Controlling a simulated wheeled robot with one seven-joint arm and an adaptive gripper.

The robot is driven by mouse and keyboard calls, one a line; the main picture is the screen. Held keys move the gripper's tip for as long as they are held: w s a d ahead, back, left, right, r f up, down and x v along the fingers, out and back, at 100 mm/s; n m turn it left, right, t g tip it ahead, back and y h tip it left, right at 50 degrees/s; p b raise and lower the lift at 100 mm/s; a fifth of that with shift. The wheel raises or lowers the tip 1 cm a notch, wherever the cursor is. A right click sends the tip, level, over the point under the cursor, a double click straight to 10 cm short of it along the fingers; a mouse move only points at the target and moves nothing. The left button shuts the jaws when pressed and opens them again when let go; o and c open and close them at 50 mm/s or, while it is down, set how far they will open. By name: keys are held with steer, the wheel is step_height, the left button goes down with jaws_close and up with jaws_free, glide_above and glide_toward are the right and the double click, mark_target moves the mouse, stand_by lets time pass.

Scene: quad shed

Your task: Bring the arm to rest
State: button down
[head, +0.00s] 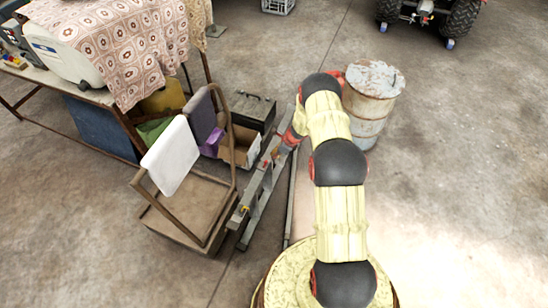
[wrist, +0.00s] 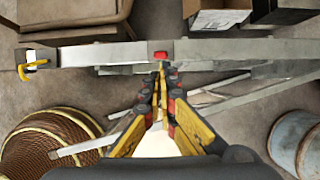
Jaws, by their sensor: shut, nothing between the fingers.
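My arm, with yellow covers and black joints, rises through the right middle of the head view and bends over to the left at its far end. My gripper (wrist: 160,76) is shut and empty in the wrist view, its black and yellow fingers together at the tips. The fingertips overlap a long grey metal frame (wrist: 110,55) with a red piece (wrist: 161,56) on it; I cannot tell whether they touch. In the head view the gripper end is small and partly hidden among the arm's red parts, over the same frame (head: 257,196).
A rusty white drum (head: 370,118) stands just right of the arm. A cloth-draped table (head: 120,45) is at upper left. Concrete floor is open at right.

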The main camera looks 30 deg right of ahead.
steer(key=shift+r, duration=0.45)
stand_by(0.3)
